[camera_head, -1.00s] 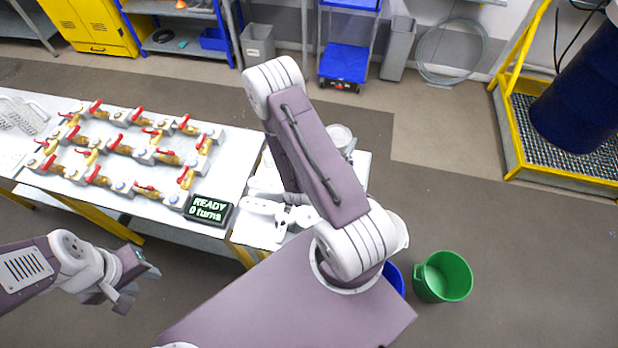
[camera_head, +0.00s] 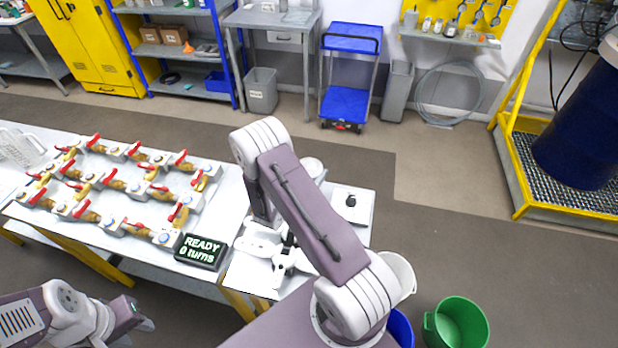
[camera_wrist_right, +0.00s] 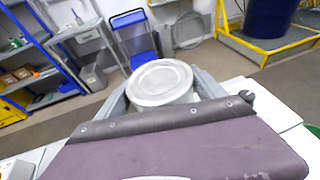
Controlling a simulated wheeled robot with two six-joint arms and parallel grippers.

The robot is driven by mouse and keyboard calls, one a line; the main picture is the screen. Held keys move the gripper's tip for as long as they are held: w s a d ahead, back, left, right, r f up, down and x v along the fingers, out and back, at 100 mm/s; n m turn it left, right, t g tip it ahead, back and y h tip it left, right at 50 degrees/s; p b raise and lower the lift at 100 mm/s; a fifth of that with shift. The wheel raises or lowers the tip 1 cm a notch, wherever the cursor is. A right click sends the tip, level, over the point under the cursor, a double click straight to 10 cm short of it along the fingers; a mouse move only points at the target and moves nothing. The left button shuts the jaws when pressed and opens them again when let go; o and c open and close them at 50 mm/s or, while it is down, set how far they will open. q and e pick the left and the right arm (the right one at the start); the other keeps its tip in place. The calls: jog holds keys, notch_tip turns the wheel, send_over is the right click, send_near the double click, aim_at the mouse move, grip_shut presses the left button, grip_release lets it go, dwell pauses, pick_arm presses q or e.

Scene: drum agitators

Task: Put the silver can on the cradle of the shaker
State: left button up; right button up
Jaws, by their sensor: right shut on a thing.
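The silver can (camera_wrist_right: 160,82) is held between the fingers of my right gripper (camera_wrist_right: 163,92), with its round lid facing up. In the head view the can (camera_head: 313,168) shows just right of my right arm's elbow, above the white side table, and my arm hides that gripper's fingers. A small dark knob (camera_head: 350,201) stands on a white surface to the right of the can. I cannot make out the shaker's cradle clearly; my right arm covers much of that area.
A black display (camera_head: 202,251) reads "READY 0 turns". Several red-handled valves (camera_head: 110,185) cover the left table (camera_head: 225,215). A green bucket (camera_head: 457,323) stands on the floor at right. A blue trolley (camera_head: 345,105) is at the back, beyond open floor.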

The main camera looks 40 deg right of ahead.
notch_tip(320, 180, down, 4)
jog(key=shift+r+p, duration=0.2)
jog(key=shift+p, duration=0.2)
jog(key=shift+f, duration=0.25)
jog(key=o, duration=2.1)
jog(key=shift+c, duration=0.2)
